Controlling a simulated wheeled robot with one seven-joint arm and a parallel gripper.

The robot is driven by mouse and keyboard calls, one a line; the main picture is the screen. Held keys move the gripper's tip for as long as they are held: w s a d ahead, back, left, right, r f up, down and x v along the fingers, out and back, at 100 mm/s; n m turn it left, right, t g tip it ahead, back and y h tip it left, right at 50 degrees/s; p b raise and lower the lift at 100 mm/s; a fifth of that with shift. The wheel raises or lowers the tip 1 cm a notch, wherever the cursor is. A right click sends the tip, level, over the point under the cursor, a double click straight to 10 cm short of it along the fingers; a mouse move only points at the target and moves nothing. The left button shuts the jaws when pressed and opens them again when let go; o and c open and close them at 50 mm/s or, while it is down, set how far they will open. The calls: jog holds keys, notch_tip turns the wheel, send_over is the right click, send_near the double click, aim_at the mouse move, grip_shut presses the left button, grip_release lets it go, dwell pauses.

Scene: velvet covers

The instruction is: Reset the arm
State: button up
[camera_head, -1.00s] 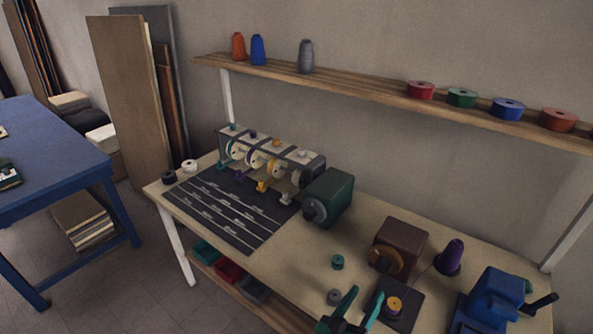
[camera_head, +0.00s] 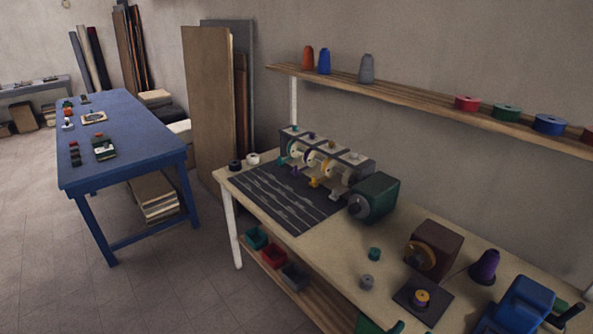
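The rest of my arm is out of view.
On the bench are a dark striped mat (camera_head: 285,200), a green machine (camera_head: 375,198), a brown winder (camera_head: 435,250), a purple cone (camera_head: 485,267) and a blue machine (camera_head: 520,305). A shelf (camera_head: 420,105) hangs above. A blue table (camera_head: 130,130) stands left; the floor between is clear.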

jog(key=s+a+f+n+t+y, duration=0.1)
jog(key=s+a+f+n+y, duration=0.1)
jog(key=s+a+f+y, duration=0.55)
jog(key=s+a+f+n+t+y, duration=0.25)
jog(key=s+a, duration=0.25)
jog(key=a, duration=0.6)
jog(key=s+a+r+y, duration=0.1)
jog(key=s+a+r, duration=0.3)
jog(key=s, duration=0.4)
jog(key=s+a+r+y, duration=0.2)
jog(key=s+a+r, duration=0.2)
jog(key=s, duration=0.5)
jog(key=shift+a+y, duration=0.3)
jog(key=shift+a, duration=0.6)
